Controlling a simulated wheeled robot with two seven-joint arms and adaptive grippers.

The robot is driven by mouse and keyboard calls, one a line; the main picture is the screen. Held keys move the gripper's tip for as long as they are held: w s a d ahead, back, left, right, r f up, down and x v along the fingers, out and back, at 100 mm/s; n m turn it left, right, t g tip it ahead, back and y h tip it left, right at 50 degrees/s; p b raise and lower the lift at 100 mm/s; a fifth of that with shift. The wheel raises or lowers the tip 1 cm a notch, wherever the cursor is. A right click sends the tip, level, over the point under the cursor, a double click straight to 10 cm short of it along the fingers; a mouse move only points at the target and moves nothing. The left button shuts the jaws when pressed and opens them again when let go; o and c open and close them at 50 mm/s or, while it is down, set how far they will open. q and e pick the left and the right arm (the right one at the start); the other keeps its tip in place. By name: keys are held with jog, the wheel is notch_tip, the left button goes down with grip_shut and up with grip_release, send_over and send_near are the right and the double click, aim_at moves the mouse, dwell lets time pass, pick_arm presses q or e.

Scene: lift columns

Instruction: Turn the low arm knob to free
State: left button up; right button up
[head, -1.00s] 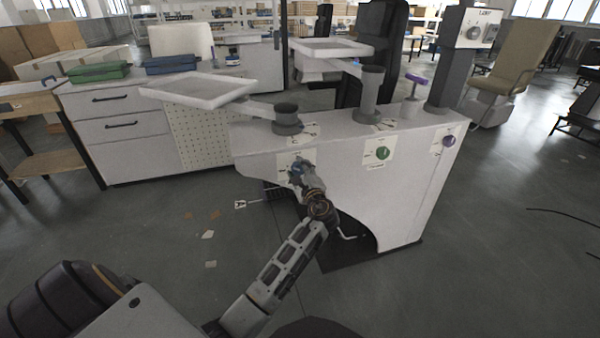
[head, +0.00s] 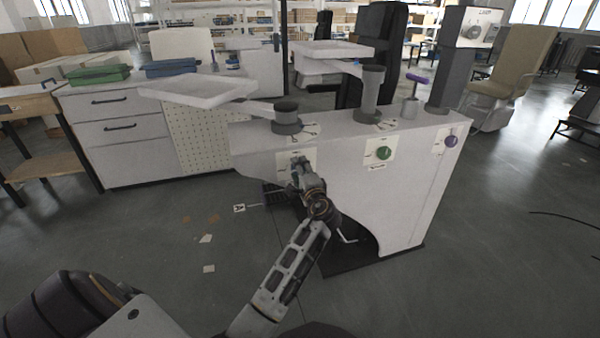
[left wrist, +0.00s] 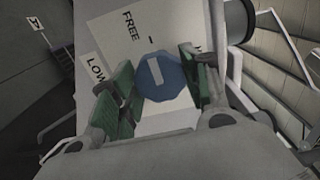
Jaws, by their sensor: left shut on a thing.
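The low arm knob (left wrist: 160,76) is blue and faceted with a pale bar mark, and it shows in the left wrist view. It sits on a white label plate (left wrist: 150,30) with the words FREE and LOW readable on it; another word is partly hidden. My left gripper (left wrist: 158,88) has its green-padded fingers on both sides of the knob and is shut on it. In the head view my left gripper (head: 300,166) is at the left plate on the cabinet's front and hides the knob. My right gripper is not in view.
The white cabinet (head: 340,190) also carries a green knob (head: 383,153) and a purple knob (head: 451,141) on its front. Dark columns with trays stand on its top, including a white tray (head: 198,91) at the left. The grey floor in front is mostly clear.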

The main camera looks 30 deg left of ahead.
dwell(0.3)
pick_arm(q)
jog(key=o, duration=1)
jog(key=shift+v, duration=3.75)
jog(key=shift+s+n, duration=0.1)
jog(key=shift+n, duration=0.3)
